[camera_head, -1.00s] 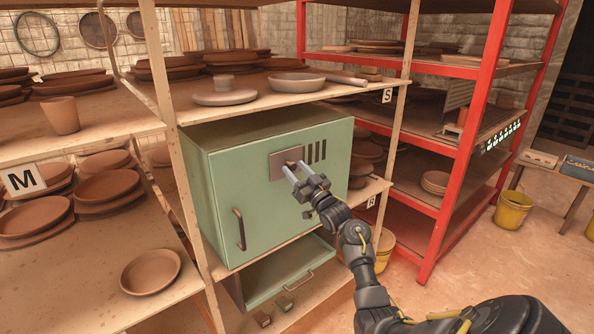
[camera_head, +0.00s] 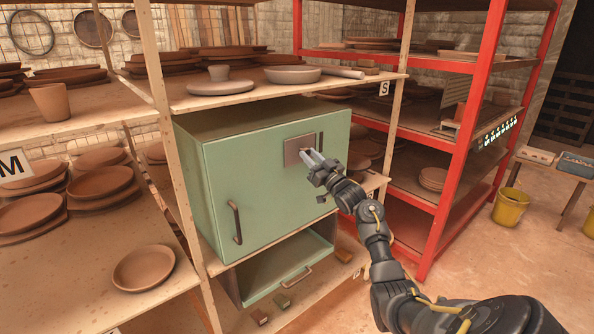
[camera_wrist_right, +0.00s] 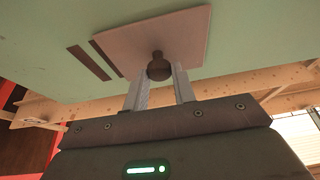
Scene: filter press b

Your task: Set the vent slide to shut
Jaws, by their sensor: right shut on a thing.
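The vent slide is a flat grey-brown plate (camera_head: 297,146) on the front of the green cabinet (camera_head: 262,190). It covers most of the vent; a dark slot (camera_head: 321,141) shows at its right edge. In the right wrist view the plate (camera_wrist_right: 185,35) has a dark round knob (camera_wrist_right: 159,67), and dark slots (camera_wrist_right: 88,62) lie uncovered beside it. My right gripper (camera_head: 313,159) is at the plate, its fingers (camera_wrist_right: 160,82) shut on the knob from both sides. The knob is mostly hidden in the head view. My left gripper is not in view.
The cabinet door has a dark handle (camera_head: 235,223). Below is an open green drawer (camera_head: 290,268). Wooden shelves hold clay plates (camera_head: 145,268) at the left, and a shelf board (camera_head: 250,103) runs above the cabinet. A red rack (camera_head: 440,215) stands to the right.

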